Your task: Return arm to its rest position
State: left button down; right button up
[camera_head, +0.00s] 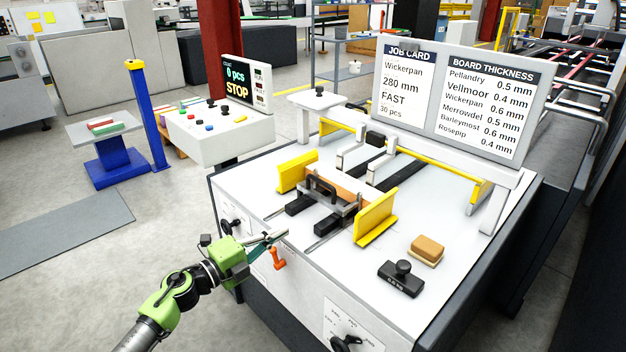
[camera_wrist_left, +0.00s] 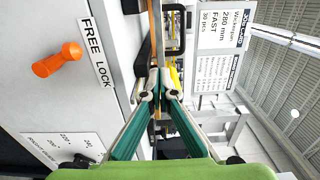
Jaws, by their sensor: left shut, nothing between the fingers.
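My left gripper (camera_head: 276,236) is at the left front edge of the white machine table (camera_head: 330,265), beside the orange lever (camera_head: 277,258). In the left wrist view the gripper (camera_wrist_left: 159,92) points along the machine's side, its fingertips together with nothing between them. The orange lever (camera_wrist_left: 57,60) stands clear of the fingers there, by a label reading FREE and LOCK. My left arm (camera_head: 165,300) reaches in from the lower left. My right gripper does not show.
Yellow side guides (camera_head: 375,218) flank a brown stack (camera_head: 338,184) on the table. A black stamp (camera_head: 402,278) and a tan block (camera_head: 427,247) lie at the right. A dial (camera_head: 345,342) is on the front. The control console (camera_head: 215,135) stands behind left; floor at left is open.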

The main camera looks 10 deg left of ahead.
pick_arm(q)
jog(key=s+a+f+n+g+y, duration=0.1)
jog(key=s+a+f+n+y, duration=0.35)
jog(key=s+n+y, duration=0.4)
jog(key=s+a+f+n+g+y, duration=0.1)
jog(key=s+a+f+n+y, duration=0.35)
jog(key=n, duration=0.65)
jog(key=s+d+f+n+g+h, duration=0.1)
jog(key=s+d+f+g, duration=0.15)
jog(key=s, duration=0.65)
jog(key=s+d+f+n+g, duration=0.2)
jog(key=s+f+g, duration=0.1)
jog(key=s, duration=0.6)
jog(key=s+d+f+n+g+h, duration=0.1)
jog(key=s+d+f+g, duration=0.15)
jog(key=s, duration=0.65)
notch_tip(320, 180, down, 26)
jog(key=s+g, duration=0.2)
jog(key=s+a+f, duration=0.2)
jog(key=s+f, duration=0.5)
jog(key=s, duration=0.1)
jog(key=s+a+f+g+p, duration=0.1)
jog(key=s+f, duration=0.6)
jog(key=s, duration=0.1)
jog(key=shift+s+a+f, duration=0.4)
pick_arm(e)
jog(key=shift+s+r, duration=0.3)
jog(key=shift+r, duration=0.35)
